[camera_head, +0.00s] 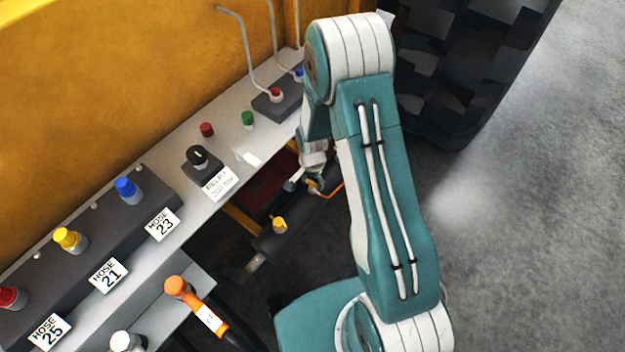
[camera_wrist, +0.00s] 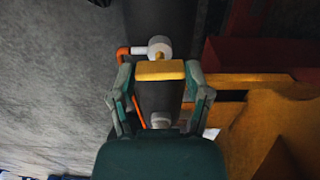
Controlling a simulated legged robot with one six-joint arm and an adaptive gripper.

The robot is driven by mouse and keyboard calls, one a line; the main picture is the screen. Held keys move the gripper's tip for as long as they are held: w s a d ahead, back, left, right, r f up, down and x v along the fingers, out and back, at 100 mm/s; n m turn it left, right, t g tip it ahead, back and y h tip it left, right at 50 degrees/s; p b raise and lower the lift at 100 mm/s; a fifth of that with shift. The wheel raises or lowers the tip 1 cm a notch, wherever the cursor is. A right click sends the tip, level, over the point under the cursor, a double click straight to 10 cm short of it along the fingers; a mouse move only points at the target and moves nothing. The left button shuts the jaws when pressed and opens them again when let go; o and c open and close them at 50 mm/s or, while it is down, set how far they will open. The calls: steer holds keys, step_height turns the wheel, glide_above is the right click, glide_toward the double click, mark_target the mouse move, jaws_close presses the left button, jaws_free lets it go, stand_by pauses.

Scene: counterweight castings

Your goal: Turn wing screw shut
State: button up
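A yellow wing screw (camera_wrist: 160,71) lies crosswise between my fingertips in the wrist view, with a pale round collar (camera_wrist: 160,46) just beyond it. My gripper (camera_wrist: 159,75) has its two fingers spread, one at each end of the wing. Whether they press on it or stand just clear, I cannot tell. In the head view my gripper (camera_head: 312,183) is small and partly hidden by my arm, beside a yellow piece on a dark cylinder (camera_head: 296,222). Another yellow knob (camera_head: 279,225) stands on that cylinder, nearer the camera.
A grey shelf (camera_head: 226,197) with coloured caps, a black knob (camera_head: 197,157) and hose labels lies left. An orange-handled hose (camera_head: 197,305) hangs in front. A large tyre (camera_head: 455,75) stands behind; open floor is right.

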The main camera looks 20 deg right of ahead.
mark_target(311, 181)
steer(key=o, duration=0.4)
steer(key=shift+a, duration=0.15)
steer(key=shift+c, duration=0.2)
step_height(311, 181, up, 12)
steer(key=shift+f, duration=0.1)
stand_by(0.5)
